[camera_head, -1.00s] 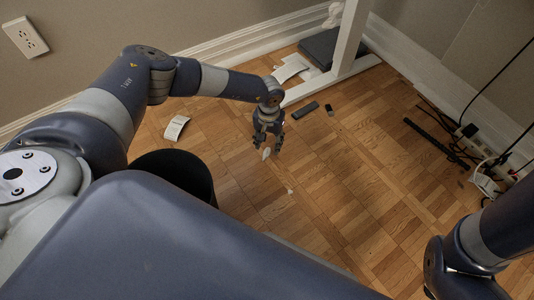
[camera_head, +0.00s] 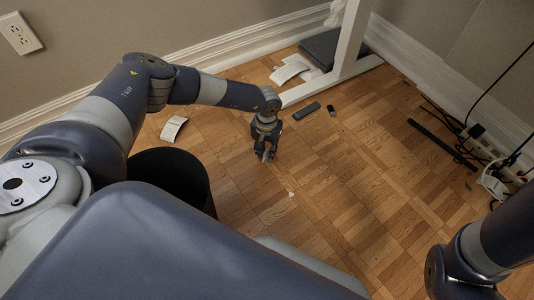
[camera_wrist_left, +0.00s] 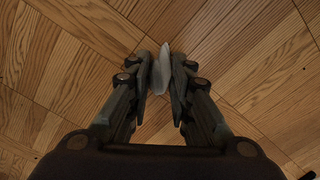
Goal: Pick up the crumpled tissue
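The crumpled tissue (camera_wrist_left: 161,70) is a small whitish piece between the fingertips of my left gripper (camera_wrist_left: 162,78) in the left wrist view. Both fingers press against its sides, and its upper tip sticks out past them. In the head view my left gripper (camera_head: 266,155) points down at the wood floor with its fingers close together. The tissue is mostly hidden by the fingers there. I cannot tell whether it still touches the floor. My right gripper is out of view; only part of the right arm shows at the lower right.
A small white scrap (camera_head: 291,193) lies on the floor nearby. A dark remote-like bar (camera_head: 306,111), a small black item (camera_head: 332,110), papers (camera_head: 289,72) and a card (camera_head: 173,128) lie around. A white desk leg (camera_head: 349,40) stands behind; cables and a power strip (camera_head: 480,145) are at right.

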